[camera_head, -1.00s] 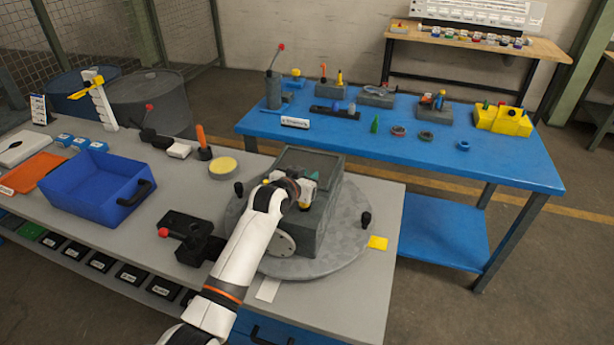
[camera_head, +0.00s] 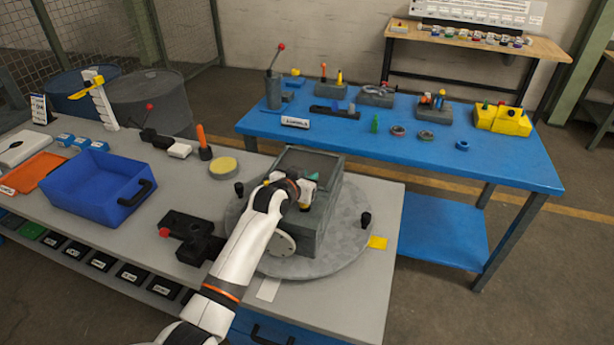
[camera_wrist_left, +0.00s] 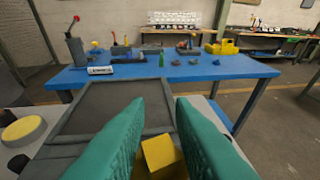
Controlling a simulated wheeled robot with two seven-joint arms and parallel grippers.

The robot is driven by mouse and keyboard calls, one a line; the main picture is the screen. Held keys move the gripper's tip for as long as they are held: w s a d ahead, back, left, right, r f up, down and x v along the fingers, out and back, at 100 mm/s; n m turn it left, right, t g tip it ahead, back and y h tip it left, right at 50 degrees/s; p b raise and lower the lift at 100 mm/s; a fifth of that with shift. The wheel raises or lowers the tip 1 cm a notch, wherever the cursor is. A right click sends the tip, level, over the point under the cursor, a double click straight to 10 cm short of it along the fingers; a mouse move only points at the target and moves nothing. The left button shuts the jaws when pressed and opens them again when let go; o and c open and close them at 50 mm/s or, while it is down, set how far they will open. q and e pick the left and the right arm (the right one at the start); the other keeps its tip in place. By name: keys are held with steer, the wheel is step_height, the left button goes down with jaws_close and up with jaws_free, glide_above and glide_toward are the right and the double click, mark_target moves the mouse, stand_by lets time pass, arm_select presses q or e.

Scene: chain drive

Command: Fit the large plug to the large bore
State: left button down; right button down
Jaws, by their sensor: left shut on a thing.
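A grey box-shaped housing (camera_head: 322,216) with a recessed top stands on a round grey turntable (camera_head: 345,247). My left gripper (camera_head: 306,192) is at the housing, over its top and right side, with the arm crossing in front of it. In the left wrist view the teal fingers (camera_wrist_left: 158,140) are close around a yellow piece (camera_wrist_left: 162,155), which may be the large plug. The housing's top (camera_wrist_left: 108,108) lies just beyond the fingers. The large bore cannot be made out; arm and fingers hide part of the housing. My right gripper is not seen.
A blue bin (camera_head: 97,188) and a black fixture (camera_head: 192,238) stand left of the turntable. Black knobs (camera_head: 366,219) rise from the turntable's rim. A blue table (camera_head: 400,150) with several parts stands behind, across a floor gap.

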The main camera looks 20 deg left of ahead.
arm_select(q)
steer(key=shift+f+b, duration=1.3)
steer(key=shift+f, duration=0.75)
steer(key=c, duration=1.2)
jaws_free()
steer(key=shift+o, duration=0.2)
steer(key=b+v, duration=0.1)
steer(key=v, duration=1.1)
steer(key=shift+b, duration=0.4)
